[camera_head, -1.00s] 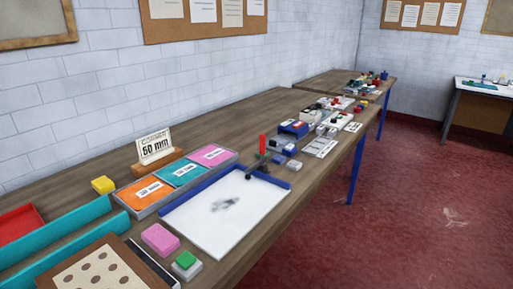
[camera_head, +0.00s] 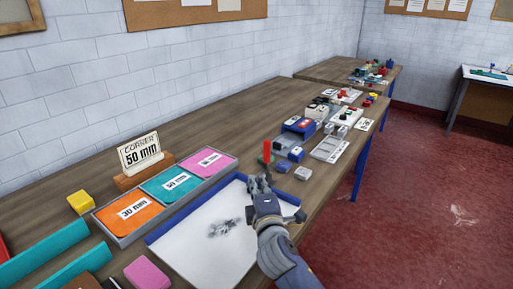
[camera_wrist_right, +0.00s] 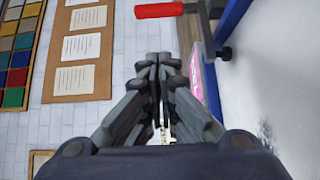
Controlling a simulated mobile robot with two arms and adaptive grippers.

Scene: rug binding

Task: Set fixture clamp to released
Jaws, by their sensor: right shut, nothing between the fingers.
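The fixture clamp has a red handle (camera_head: 267,152) that stands upright at the far corner of a white board with blue edges (camera_head: 190,257). In the right wrist view the red handle (camera_wrist_right: 158,10) lies across the top, joined to a grey metal arm with a dark knob. My right gripper (camera_head: 259,182) is over the far part of the board, just in front of the clamp, and hides its base. In the right wrist view its fingers (camera_wrist_right: 158,60) are together and empty, apart from the handle. My left gripper is out of view.
A tray with orange, teal and pink cards (camera_head: 135,235) lies left of the board. Small blocks and devices (camera_head: 300,127) crowd the bench beyond the clamp. The bench along the wall (camera_head: 190,125) is clear.

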